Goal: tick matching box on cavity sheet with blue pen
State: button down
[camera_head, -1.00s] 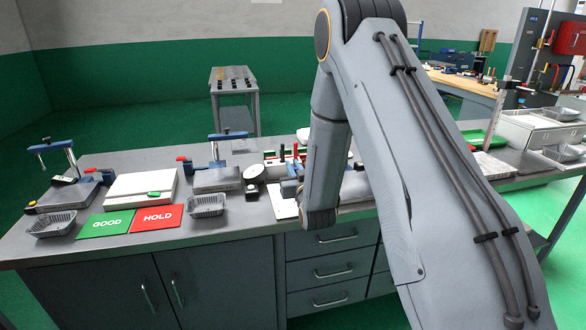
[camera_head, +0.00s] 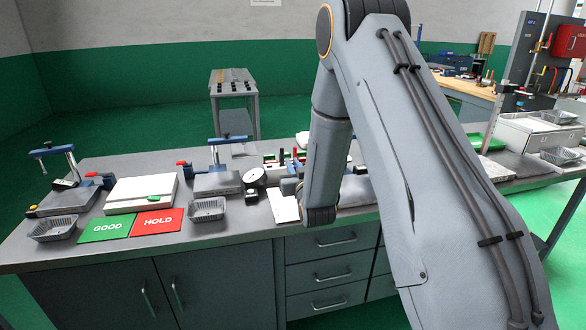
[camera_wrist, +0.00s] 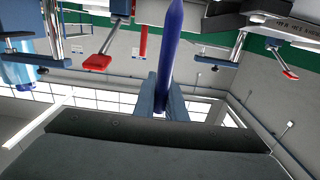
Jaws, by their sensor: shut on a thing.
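A blue pen (camera_wrist: 174,45) stands between the fingers of my gripper (camera_wrist: 163,95) in the wrist view. The gripper is shut on it, and the pen extends up past the fingers to the top edge of the picture. In the head view my arm hides the gripper and the pen. A white sheet (camera_head: 284,208) lies near the front edge of the bench, partly covered by my arm. I cannot tell whether it is the cavity sheet, and no boxes or marks on it can be read.
On the grey bench (camera_head: 255,218) are foil trays (camera_head: 207,209) and (camera_head: 53,229), a green GOOD card (camera_head: 106,228), a red HOLD card (camera_head: 157,222), a white scale (camera_head: 141,192), a dial gauge (camera_head: 255,178) and clamp stands. A blue-handled press (camera_head: 217,165) stands behind.

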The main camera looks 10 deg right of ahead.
notch_tip(320, 180, up, 4)
jog(key=shift+f+p, duration=0.1)
jog(key=shift+p, duration=0.75)
